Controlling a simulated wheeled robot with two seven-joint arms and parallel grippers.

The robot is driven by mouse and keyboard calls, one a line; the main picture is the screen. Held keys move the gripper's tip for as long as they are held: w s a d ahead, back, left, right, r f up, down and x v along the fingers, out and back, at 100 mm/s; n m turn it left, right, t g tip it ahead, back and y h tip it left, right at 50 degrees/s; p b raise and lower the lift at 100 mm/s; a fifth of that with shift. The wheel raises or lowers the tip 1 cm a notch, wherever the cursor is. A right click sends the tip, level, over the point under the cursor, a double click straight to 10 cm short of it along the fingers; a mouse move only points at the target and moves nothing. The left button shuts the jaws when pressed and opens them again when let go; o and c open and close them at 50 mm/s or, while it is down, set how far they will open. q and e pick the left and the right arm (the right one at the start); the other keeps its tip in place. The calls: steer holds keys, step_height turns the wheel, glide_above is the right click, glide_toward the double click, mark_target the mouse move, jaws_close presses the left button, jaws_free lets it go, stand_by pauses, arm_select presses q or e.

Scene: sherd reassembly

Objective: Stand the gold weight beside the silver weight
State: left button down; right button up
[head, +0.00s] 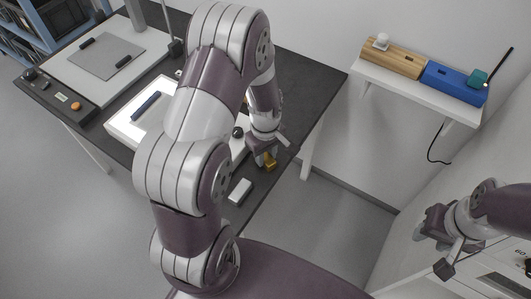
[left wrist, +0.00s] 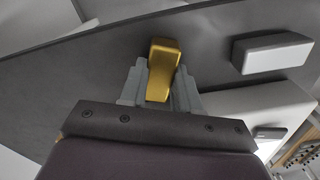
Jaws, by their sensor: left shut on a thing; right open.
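The gold weight (head: 270,162) is a small gold block at the dark table's front edge. It also shows in the left wrist view (left wrist: 162,68), between the two grey fingers. My left gripper (head: 263,158) is shut on it; whether the block touches the table I cannot tell. The silver weight (head: 240,191) is a pale silver-white block lying on the table, to the left of and nearer than the gold one. In the left wrist view the silver weight (left wrist: 272,53) is to the right, apart from the gold. My right gripper (head: 434,250) is open and empty at the far right.
The dark table (head: 308,92) has bare room to the right of my left arm. A white lit panel (head: 125,125) with a dark blue bar is partly hidden behind that arm. A wall shelf (head: 420,92) holds wooden and blue blocks.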

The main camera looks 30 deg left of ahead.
mark_target(266, 156)
arm_select(q)
steer(key=c, duration=0.8)
jaws_free()
step_height(266, 156, up, 12)
steer(key=p, duration=0.2)
steer(key=s+d+r+m+t, duration=0.1)
steer(key=s+d+m, duration=0.4)
steer(key=s+m, duration=0.4)
steer(key=m, duration=0.3)
steer(key=shift+d+r+m, duration=0.15)
steer(key=shift+r+m, duration=0.2)
steer(key=shift+m, duration=0.05)
